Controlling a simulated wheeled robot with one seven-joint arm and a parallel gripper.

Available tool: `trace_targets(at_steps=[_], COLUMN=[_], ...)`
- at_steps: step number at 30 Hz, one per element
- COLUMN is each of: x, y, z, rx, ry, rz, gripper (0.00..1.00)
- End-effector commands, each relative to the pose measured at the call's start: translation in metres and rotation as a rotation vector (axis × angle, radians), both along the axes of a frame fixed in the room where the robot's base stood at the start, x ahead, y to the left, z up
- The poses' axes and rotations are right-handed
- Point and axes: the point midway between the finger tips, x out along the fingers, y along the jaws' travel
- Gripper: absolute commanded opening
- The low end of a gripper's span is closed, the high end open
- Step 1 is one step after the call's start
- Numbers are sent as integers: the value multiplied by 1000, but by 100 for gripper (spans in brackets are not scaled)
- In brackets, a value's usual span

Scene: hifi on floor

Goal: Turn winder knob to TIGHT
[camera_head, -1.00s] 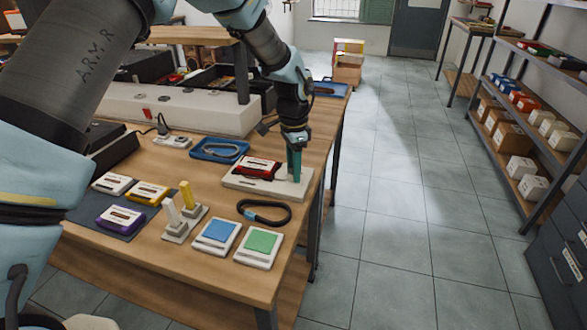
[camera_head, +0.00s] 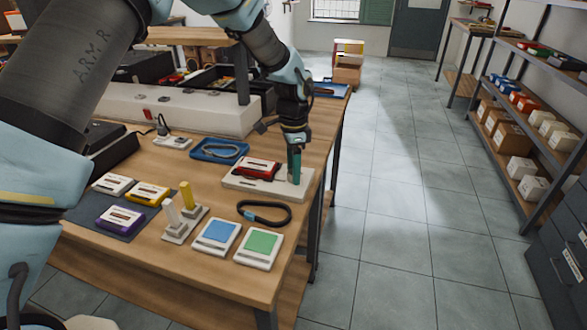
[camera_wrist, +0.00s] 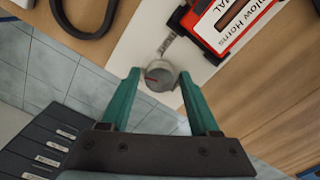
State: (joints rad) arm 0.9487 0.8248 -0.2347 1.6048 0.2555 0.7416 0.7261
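The winder knob (camera_wrist: 160,77) is a small round grey knob with a red mark, on a white base plate (camera_wrist: 138,43). The plate also shows in the head view (camera_head: 236,182), on the workbench near its right edge. A red cassette (camera_wrist: 232,22) lies on the plate beside the knob; it is also in the head view (camera_head: 257,168). My gripper (camera_wrist: 160,74) has its green fingers apart, one on each side of the knob, with a small gap visible on both sides. In the head view my gripper (camera_head: 295,180) points straight down over the plate's right end. The lettering by the knob is unreadable.
A black loop (camera_head: 264,213) lies in front of the plate and a blue tray (camera_head: 219,150) behind it. Blue (camera_head: 216,236) and green (camera_head: 258,247) pads lie near the front edge. Several cassettes lie on a dark mat (camera_head: 85,212) at left. Open floor lies right of the bench.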

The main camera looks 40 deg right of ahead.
Motion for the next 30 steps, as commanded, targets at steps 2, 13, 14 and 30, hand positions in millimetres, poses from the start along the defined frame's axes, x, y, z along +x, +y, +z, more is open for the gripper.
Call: trace_targets(at_steps=[2,13,14,30], x=[0,0,0,1], y=[0,0,0,0], z=[0,5,8,99], rx=[0,-1,-1,-2], ry=[0,0,0,-1], rz=[0,1,1,0], gripper=[72,74,74,74])
